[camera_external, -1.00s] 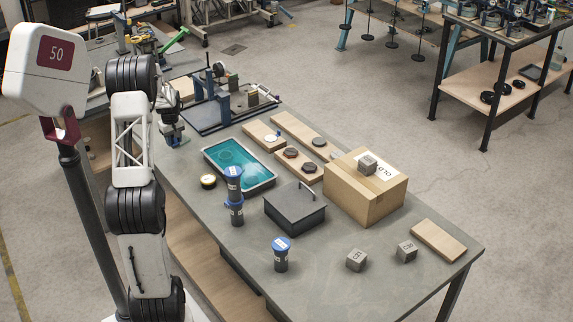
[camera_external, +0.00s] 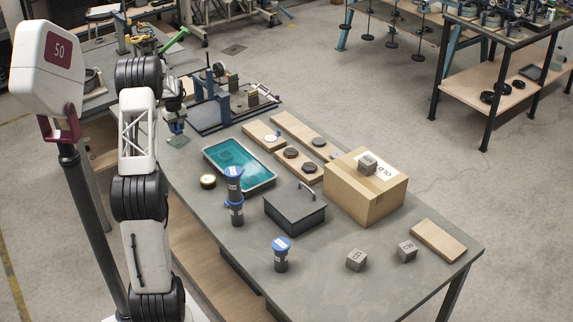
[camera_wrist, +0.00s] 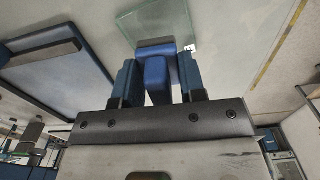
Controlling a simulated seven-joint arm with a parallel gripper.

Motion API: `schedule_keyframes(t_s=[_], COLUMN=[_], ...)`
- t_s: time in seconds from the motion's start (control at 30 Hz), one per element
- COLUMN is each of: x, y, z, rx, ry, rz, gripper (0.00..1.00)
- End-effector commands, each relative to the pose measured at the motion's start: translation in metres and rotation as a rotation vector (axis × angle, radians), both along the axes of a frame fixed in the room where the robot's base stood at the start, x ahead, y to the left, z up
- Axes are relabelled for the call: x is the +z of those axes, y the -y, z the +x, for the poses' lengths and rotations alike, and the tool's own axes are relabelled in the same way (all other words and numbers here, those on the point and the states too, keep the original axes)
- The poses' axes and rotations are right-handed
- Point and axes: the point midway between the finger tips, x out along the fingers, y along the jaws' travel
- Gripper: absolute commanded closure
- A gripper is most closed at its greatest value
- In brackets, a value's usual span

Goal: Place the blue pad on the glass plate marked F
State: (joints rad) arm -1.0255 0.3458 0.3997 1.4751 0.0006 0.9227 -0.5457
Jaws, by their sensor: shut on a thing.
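My gripper (camera_external: 174,122) is low over the far left corner of the main table in the external view. In the wrist view its two dark blue fingers (camera_wrist: 158,82) are closed around a brighter blue piece (camera_wrist: 157,72), which looks like the blue pad. A clear greenish glass plate (camera_wrist: 155,19) shows just beyond the fingertips. It also shows below my gripper in the external view (camera_external: 178,141). I cannot tell whether the pad touches the plate. No letter F is readable on the plate.
A teal-filled tray (camera_external: 262,181), a dark lidded box (camera_external: 294,214) and a cardboard box (camera_external: 372,205) stand on the table (camera_external: 320,285). Blue-capped canisters (camera_external: 281,259) stand nearer the front. A metal rig (camera_external: 232,98) is close to the right of my gripper.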

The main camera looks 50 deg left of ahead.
Motion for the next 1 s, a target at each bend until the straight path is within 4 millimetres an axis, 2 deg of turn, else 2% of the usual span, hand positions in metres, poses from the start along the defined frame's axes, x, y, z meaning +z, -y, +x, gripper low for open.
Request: schedule_keyframes(t_s=[0.37, 0.7, 1.0], x=[-0.002, -0.031, -0.034], y=[0.0, 0.0, 0.0], z=[0.0, 0.0, 0.0], rx=[0.0, 0.0, 0.0], ry=[0.0, 0.0, 0.001], rz=[0.0, 0.001, 0.001], gripper=[0.9, 0.9, 0.9])
